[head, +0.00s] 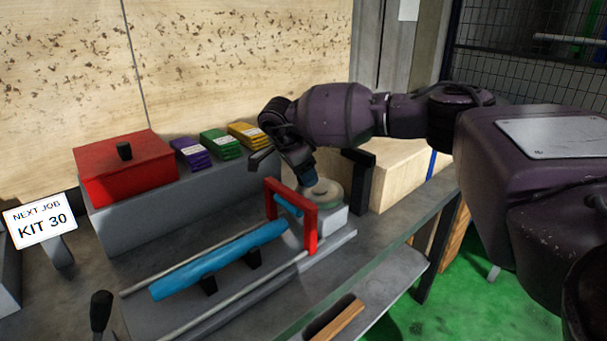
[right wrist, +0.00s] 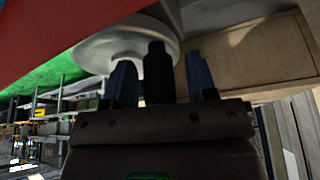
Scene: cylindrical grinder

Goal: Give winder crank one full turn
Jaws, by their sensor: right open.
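The winder is a pale round disc (head: 326,191) on a light grey block at the right end of the machine, behind a red frame. In the right wrist view the disc (right wrist: 100,48) fills the upper middle, and a dark upright crank handle (right wrist: 157,72) stands in front of it. My right gripper (head: 309,182) reaches down to the disc from above. Its blue fingers (right wrist: 161,82) are open, one on each side of the handle; I cannot tell whether they touch it. In the head view the handle is hidden by the gripper. My left gripper is not in view.
A red frame (head: 312,228) stands close to the winder, with a blue cylinder (head: 222,261) left of it. A black post (head: 358,177) and wooden box (head: 402,173) are to the right. A red box (head: 125,169) and small coloured packs stand behind. A black-knobbed lever (head: 101,311) is front left.

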